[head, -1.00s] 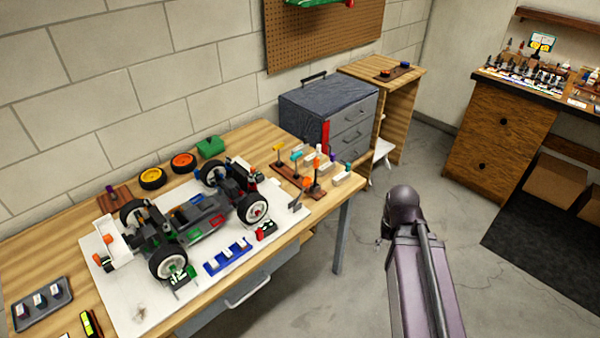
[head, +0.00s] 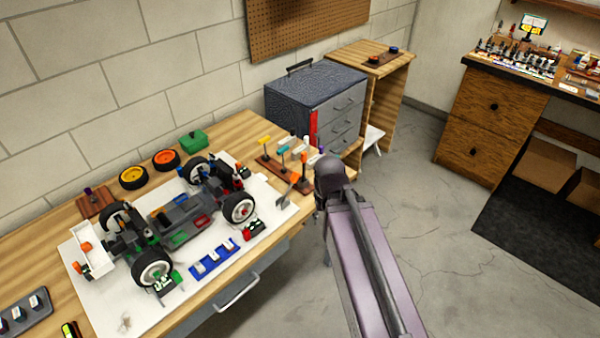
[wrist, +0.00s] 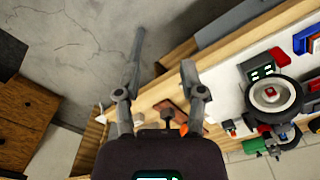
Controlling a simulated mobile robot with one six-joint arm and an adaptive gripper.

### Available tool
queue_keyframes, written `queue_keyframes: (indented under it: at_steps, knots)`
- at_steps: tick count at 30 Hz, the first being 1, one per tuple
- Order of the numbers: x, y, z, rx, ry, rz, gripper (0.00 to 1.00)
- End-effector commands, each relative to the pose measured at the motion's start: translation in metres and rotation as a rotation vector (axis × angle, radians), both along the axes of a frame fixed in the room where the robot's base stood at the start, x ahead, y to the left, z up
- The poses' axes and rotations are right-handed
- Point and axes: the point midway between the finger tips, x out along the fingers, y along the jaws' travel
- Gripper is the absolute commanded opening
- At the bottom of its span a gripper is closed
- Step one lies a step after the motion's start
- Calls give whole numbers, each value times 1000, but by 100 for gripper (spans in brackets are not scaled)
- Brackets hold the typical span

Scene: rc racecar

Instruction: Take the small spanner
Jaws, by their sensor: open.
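My gripper (wrist: 163,50) is open in the wrist view, with nothing between its fingers. It hangs over the table's edge and the grey floor, close to a brown tool rack (wrist: 168,107). In the head view the rack (head: 268,164) stands at the table's right end, with yellow, teal and orange-topped tools in it. My arm hides part of that corner, and my fingers cannot be made out there. I cannot tell which item is the small spanner.
An RC car (head: 178,213) stands on a white mat (head: 105,312) on the wooden table. A blue holder (head: 214,259) lies in front of it. A grey drawer cabinet (head: 288,98) stands behind the rack. The floor (head: 440,240) at right is open.

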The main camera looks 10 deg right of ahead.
Motion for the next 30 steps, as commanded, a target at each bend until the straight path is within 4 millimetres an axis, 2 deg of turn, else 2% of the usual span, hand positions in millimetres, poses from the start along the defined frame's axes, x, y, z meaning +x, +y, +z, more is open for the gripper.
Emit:
queue_keyframes:
  at_steps: [11,17,23,30]
  knots:
    - [2,0,1,0,0,9,51]
    - [15,3,6,0,0,100,51]
    - [46,3,17,1,0,310,51]
    - [94,3,34,1,1,668,51]
